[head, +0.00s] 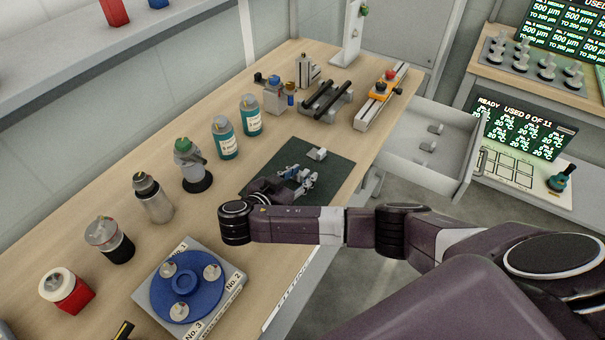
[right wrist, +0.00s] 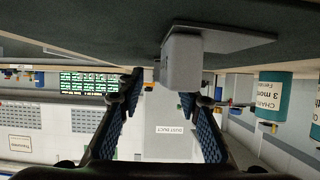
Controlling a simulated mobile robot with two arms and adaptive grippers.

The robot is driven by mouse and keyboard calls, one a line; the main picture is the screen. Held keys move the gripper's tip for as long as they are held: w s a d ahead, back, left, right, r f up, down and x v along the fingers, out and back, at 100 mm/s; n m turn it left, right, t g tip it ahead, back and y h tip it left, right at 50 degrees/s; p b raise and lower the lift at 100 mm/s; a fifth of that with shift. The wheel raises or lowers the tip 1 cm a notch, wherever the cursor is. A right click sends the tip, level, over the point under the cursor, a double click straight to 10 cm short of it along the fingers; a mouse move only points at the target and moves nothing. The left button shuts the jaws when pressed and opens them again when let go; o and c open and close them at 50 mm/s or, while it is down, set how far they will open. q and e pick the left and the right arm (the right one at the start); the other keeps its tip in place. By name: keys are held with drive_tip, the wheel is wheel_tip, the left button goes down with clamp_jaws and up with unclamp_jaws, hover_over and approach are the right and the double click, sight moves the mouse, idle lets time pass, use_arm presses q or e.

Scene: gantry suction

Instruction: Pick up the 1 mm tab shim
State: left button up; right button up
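A small light grey piece, which I take to be the tab shim (head: 317,153), sits on the dark green mat (head: 338,172). No size mark on it is readable. In the right wrist view, where the scene hangs upside down, the shim (right wrist: 183,62) is a flat plate on the mat with a block standing from it. My right gripper (head: 299,176) is low over the mat, just short of the shim. Its blue-padded fingers (right wrist: 160,95) are apart with nothing between them. The shim is beyond the fingertips, nearer the right-hand finger. My left gripper is not in view.
Teal-labelled bottles (head: 224,140) and other containers line the bench's left side. A blue turntable (head: 185,288) stands at the near end. A clamp-like fixture (head: 327,100) and a rail fixture (head: 380,92) stand behind the mat. An open drawer (head: 405,172) with small grey pieces juts out right.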

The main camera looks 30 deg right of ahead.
drive_tip(key=shift+x, duration=1.1)
drive_tip(key=shift+s, duration=0.1)
clamp_jaws()
